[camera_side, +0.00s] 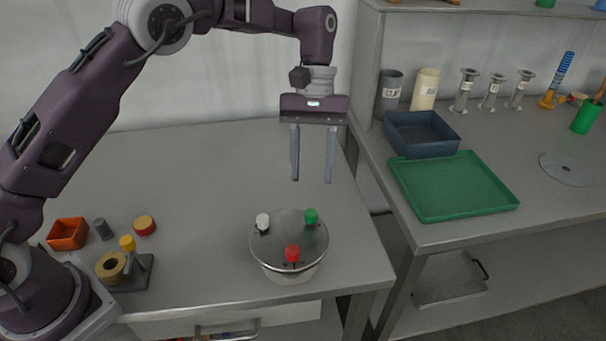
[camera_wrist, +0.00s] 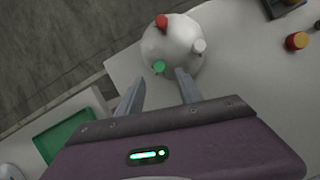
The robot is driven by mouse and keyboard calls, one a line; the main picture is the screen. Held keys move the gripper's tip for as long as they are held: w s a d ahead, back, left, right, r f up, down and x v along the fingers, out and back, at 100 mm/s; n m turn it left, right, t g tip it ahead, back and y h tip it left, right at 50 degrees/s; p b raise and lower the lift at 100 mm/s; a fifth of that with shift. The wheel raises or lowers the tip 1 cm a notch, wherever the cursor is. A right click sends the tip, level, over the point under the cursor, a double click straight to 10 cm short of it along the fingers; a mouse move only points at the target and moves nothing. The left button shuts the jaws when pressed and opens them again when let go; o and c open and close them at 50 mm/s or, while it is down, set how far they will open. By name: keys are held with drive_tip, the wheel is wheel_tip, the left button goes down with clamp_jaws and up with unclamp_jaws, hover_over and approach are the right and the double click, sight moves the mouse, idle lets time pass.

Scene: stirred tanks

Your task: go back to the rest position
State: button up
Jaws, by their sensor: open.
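My gripper (camera_side: 312,180) is open and empty. It hangs fingers down above the bench, higher than the lidded tank (camera_side: 288,262) and a little behind it. The tank is a round pale vessel with a grey lid carrying a white knob (camera_side: 262,221), a green knob (camera_side: 311,216) and a red knob (camera_side: 292,253). In the wrist view my gripper (camera_wrist: 156,88) shows its two fingers apart, with the tank (camera_wrist: 178,48) beyond their tips. Nothing is between the fingers, and they are clear of the tank.
Left on the bench (camera_side: 190,190) are an orange bin (camera_side: 68,233), a tape dispenser (camera_side: 112,267) and a red-yellow piece (camera_side: 144,225). On the right bench are a green tray (camera_side: 452,186), a blue-grey bin (camera_side: 420,134) and several containers. The bench behind the tank is clear.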

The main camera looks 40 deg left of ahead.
drive_tip(key=s+a+r+m+t, duration=0.2)
drive_tip(key=s+a+r+t, duration=0.4)
drive_tip(key=s+r, duration=0.65)
drive_tip(key=s+a+m+t+y, duration=0.1)
drive_tip(key=s+a+m, duration=0.1)
drive_tip(key=s, duration=0.5)
drive_tip(key=s+a+f+m+t+y, duration=0.1)
drive_tip(key=s+a, duration=0.3)
drive_tip(key=s, duration=0.4)
drive_tip(key=shift+s+a+f+m+t, duration=0.3)
drive_tip(key=shift+m+t, duration=0.2)
drive_tip(key=shift+t, duration=0.2)
drive_tip(key=shift+r, duration=0.1)
